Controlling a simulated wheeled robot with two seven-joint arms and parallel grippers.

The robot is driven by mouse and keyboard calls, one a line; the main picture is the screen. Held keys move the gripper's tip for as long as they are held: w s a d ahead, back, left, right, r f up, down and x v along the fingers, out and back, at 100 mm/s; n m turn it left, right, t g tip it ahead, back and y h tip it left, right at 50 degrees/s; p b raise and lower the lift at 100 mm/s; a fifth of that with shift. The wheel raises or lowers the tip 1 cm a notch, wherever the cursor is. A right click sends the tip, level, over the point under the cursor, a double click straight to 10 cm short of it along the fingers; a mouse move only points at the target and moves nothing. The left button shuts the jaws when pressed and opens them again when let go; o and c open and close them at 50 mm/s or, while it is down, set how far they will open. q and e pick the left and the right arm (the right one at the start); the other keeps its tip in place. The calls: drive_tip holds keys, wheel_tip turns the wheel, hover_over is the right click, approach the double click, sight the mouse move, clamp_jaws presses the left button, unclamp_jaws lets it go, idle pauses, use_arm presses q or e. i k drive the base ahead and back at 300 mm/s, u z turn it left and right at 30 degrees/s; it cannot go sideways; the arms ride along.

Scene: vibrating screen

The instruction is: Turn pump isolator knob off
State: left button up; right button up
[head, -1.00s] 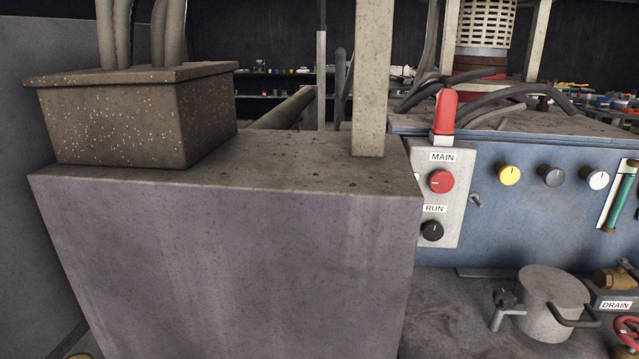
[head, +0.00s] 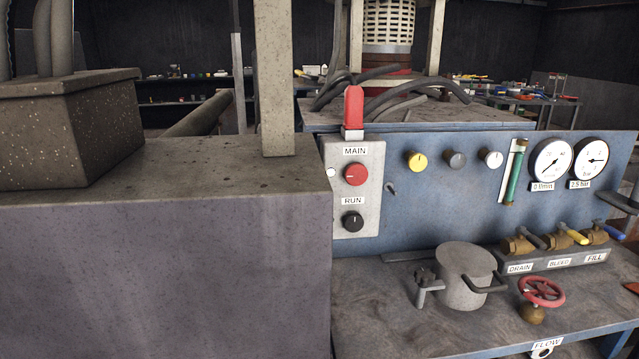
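No knob in the head view carries a readable pump isolator label. A grey switch panel (head: 341,223) holds a red knob (head: 356,174) under the label MAIN and a black knob (head: 352,221) under the label RUN. The red knob's pointer mark lies about level. A small toggle switch (head: 391,189) sits below and left of the yellow knob. Neither of my grippers shows.
A large grey block (head: 180,280) fills the left, with a speckled box (head: 95,140) on it. Two gauges, labelled valves, a red FLOW handwheel (head: 541,291) and a grey lidded pot (head: 464,275) stand at the right.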

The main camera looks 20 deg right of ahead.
sight(357, 174)
drive_tip(key=u, duration=0.05)
drive_tip(key=k, duration=1.05)
drive_tip(key=z, duration=0.85)
drive_tip(key=i, duration=1.15)
drive_tip(key=u, duration=0.9)
